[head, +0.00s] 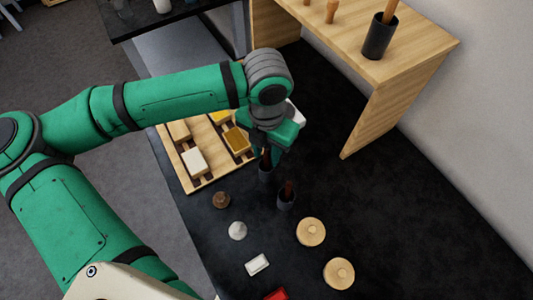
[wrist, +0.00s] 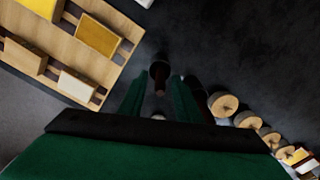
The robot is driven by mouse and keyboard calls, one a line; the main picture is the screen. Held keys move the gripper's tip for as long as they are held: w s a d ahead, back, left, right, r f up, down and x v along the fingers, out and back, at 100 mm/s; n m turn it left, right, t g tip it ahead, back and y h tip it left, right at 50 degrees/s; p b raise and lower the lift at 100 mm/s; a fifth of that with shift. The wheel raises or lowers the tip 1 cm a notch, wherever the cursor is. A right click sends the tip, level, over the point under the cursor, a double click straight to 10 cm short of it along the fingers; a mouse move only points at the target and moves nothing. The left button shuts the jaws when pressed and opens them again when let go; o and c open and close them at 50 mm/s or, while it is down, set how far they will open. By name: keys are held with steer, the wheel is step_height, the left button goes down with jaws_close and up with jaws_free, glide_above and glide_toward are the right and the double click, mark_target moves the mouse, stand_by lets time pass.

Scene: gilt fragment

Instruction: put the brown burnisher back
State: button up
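My gripper (head: 268,150) points down over the black bench. Its two green fingers (wrist: 159,90) are apart in the wrist view. A brown handled tool (wrist: 160,86) stands between them, with dark gaps on both sides. That tool rises from a dark cup (wrist: 158,69), which also shows under my gripper in the head view (head: 265,174). A second dark cup (head: 286,203) stands close by, holding a reddish-brown handle (head: 289,187); in the wrist view my right finger partly hides it. I cannot tell which tool is the brown burnisher.
A wooden rack (head: 205,183) with several blocks lies left of the cups. A brown knob (head: 221,200), white cone (head: 237,231), white block (head: 257,264) and round wooden pieces (head: 311,232) stand nearer. A wooden shelf (head: 400,75) bears a dark cup (head: 380,40). Bench is clear to the right.

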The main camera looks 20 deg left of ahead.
step_height(320, 180, up, 11)
steer(key=shift+f, duration=0.2)
stand_by(0.6)
